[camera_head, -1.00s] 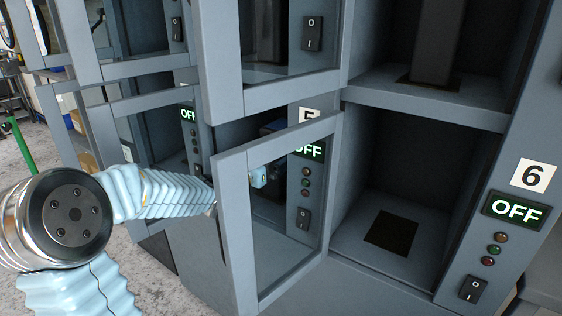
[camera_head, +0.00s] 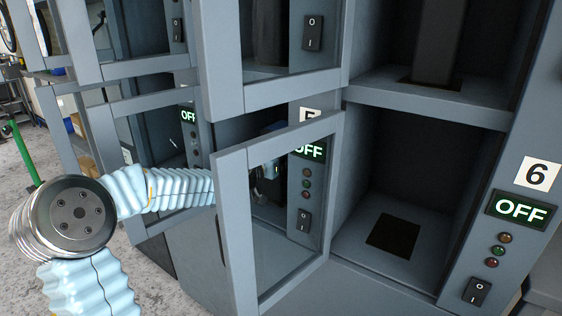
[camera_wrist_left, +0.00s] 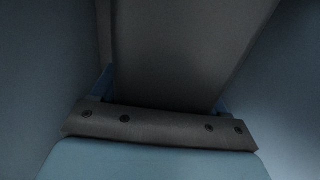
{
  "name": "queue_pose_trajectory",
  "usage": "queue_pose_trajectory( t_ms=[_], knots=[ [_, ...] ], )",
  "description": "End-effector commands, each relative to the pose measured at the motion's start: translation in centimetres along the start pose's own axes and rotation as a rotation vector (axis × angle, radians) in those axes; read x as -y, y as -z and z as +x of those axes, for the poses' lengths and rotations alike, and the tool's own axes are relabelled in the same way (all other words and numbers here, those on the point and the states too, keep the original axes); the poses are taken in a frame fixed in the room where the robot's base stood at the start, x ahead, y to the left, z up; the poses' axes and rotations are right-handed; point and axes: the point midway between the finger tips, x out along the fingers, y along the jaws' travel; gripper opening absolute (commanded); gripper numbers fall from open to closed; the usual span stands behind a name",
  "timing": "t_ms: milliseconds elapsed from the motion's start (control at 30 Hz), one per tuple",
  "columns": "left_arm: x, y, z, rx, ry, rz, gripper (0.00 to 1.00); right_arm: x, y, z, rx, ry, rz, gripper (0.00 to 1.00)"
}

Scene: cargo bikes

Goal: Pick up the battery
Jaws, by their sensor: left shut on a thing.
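The battery (camera_wrist_left: 175,50) is a dark grey block that fills the middle of the left wrist view. My left gripper (camera_wrist_left: 162,88) is shut on it, with a blue finger edge showing on each side. My right gripper is not in view.
The door frame stands close to my left forearm. Compartment 6 (camera_head: 345,232) at the right is open and empty, with a dark square in its floor. A switch panel with an OFF display (camera_head: 520,208) is beside it. More glass-doored compartments are above and left.

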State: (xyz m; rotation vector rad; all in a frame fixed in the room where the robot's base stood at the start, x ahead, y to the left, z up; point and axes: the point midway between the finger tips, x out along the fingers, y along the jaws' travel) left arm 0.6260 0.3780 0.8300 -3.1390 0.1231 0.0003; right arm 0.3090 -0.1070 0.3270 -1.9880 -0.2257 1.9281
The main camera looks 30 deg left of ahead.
Motion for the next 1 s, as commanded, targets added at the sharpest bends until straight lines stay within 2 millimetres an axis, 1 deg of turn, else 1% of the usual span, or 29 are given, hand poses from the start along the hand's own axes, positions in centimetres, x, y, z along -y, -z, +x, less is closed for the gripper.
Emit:
queue_pose_trajectory(
  t_ms=[33, 200, 267, 333, 367, 567, 667, 767, 1000],
  knots=[
    [0.0, 0.0, 0.0, 0.000, 0.000, 0.000, 0.35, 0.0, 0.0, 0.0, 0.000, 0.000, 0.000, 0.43],
    [0.0, 0.0, 0.0, 0.000, 0.000, 0.000, 0.09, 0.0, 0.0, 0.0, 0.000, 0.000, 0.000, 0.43],
    [0.0, 0.0, 0.0, 0.000, 0.000, 0.000, 0.00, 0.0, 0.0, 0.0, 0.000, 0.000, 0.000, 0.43],
    [0.0, 0.0, 0.0, 0.000, 0.000, 0.000, 0.00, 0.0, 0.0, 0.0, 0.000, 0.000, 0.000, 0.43],
    [-0.1, 0.4, 0.0, -0.009, -0.001, 0.002, 0.00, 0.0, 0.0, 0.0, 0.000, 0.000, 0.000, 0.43],
    [-0.1, 0.5, 0.0, -0.008, -0.001, 0.002, 0.00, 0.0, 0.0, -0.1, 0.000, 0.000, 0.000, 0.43],
    [-0.1, 1.1, 0.0, -0.009, -0.001, 0.003, 0.00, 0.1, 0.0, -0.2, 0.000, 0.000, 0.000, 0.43],
    [-0.1, 2.6, 0.0, -0.012, -0.001, 0.005, 0.00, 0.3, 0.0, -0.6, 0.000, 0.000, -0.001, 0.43],
    [-0.1, 7.3, 0.0, -0.011, -0.001, 0.005, 0.00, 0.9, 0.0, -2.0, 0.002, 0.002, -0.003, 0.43]
  ],
)
